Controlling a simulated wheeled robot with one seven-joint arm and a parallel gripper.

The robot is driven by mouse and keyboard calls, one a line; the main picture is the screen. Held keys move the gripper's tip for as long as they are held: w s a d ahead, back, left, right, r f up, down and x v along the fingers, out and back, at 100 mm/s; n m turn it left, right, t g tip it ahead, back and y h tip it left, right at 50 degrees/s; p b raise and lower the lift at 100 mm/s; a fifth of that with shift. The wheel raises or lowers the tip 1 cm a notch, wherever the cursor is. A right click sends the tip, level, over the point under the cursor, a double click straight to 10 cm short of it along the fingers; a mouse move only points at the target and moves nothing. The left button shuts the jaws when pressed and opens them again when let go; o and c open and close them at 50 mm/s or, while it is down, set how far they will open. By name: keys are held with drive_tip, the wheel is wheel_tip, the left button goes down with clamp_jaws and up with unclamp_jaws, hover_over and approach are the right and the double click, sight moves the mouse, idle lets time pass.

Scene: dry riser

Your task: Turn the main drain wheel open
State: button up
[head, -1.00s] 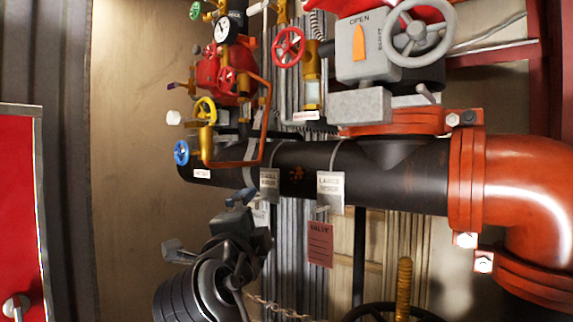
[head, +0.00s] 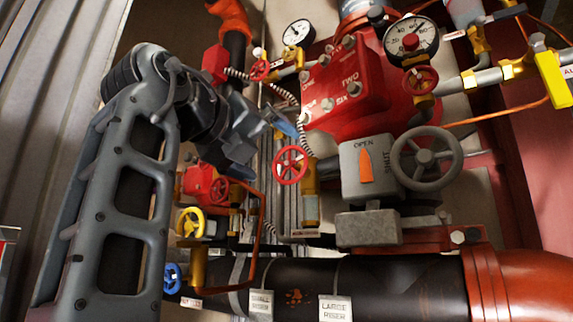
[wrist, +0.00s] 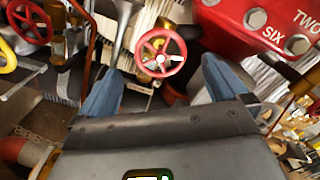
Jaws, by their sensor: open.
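A red handwheel (head: 290,165) sits on a brass valve just left of the grey OPEN/SHUT box. No readable label confirms it as the main drain. My gripper (head: 266,148) is at its upper left in the head view, with blue fingers apart and pointing toward it. In the wrist view, the red handwheel (wrist: 160,50) appears between and beyond the two open fingertips (wrist: 163,70). The fingers look apart from its rim. Nothing is held. The wheel's spokes and hub show clearly in both views.
A large grey handwheel (head: 427,157) and grey OPEN/SHUT box (head: 366,168) stand to the right. A red inlet box (head: 345,85) is above. A black pipe (head: 390,288) runs below.

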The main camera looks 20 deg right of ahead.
sight(286, 162)
drive_tip(key=p+x, duration=0.1)
drive_tip(key=x, duration=0.6)
drive_tip(key=shift+w+d+p, duration=0.2)
drive_tip(key=shift+p, duration=0.1)
drive_tip(key=shift+c, duration=0.3)
drive_tip(key=c, duration=0.8)
